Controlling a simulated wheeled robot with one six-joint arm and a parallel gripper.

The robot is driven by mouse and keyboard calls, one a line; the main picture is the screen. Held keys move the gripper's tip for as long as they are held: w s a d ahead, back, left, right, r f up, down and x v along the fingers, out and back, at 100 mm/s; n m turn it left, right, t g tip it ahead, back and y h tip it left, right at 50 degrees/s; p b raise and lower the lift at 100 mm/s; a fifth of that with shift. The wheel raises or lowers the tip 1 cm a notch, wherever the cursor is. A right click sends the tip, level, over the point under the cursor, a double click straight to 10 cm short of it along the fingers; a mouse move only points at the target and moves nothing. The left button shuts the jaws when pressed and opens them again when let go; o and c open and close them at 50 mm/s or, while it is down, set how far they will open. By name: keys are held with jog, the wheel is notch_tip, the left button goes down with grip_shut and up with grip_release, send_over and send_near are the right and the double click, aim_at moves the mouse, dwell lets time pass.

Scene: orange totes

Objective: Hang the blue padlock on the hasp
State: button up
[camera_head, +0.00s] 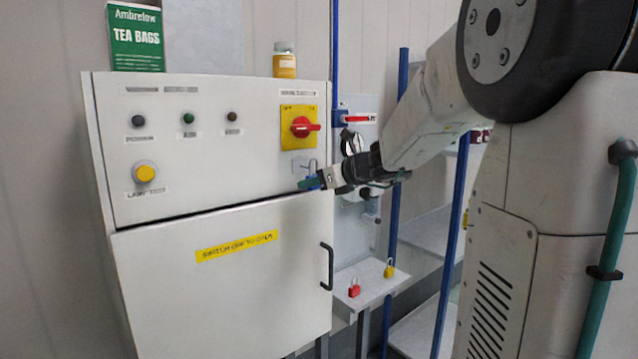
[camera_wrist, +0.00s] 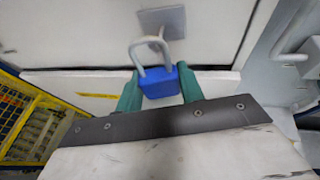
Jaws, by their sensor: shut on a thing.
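The blue padlock (camera_wrist: 160,84) is held between the green fingertips of my gripper (camera_wrist: 158,92) in the wrist view. Its grey shackle points up toward the hasp (camera_wrist: 163,22), a grey plate with a small loop on the cabinet front. The shackle overlaps the loop in this view; I cannot tell whether it passes through it. In the head view my gripper (camera_head: 309,183) is at the cabinet's right side, just below the hasp plate (camera_head: 300,166). The padlock (camera_head: 311,182) is mostly hidden there by the fingers.
The cabinet (camera_head: 210,215) has a red rotary switch (camera_head: 304,127) above the hasp and a door handle (camera_head: 327,266) below. A red padlock (camera_head: 354,289) and a yellow padlock (camera_head: 389,270) are on a small shelf (camera_head: 372,291). A tea box (camera_head: 136,38) and a jar (camera_head: 284,62) stand on top.

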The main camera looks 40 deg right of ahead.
jog(key=shift+w+f, duration=0.3)
jog(key=shift+w, duration=0.3)
jog(key=shift+w+f, duration=0.25)
jog(key=shift+w, duration=0.3)
jog(key=shift+a+f, duration=0.15)
jog(key=shift+f, duration=0.05)
jog(key=o, duration=1)
jog(key=shift+c, duration=0.2)
jog(key=shift+r, duration=0.1)
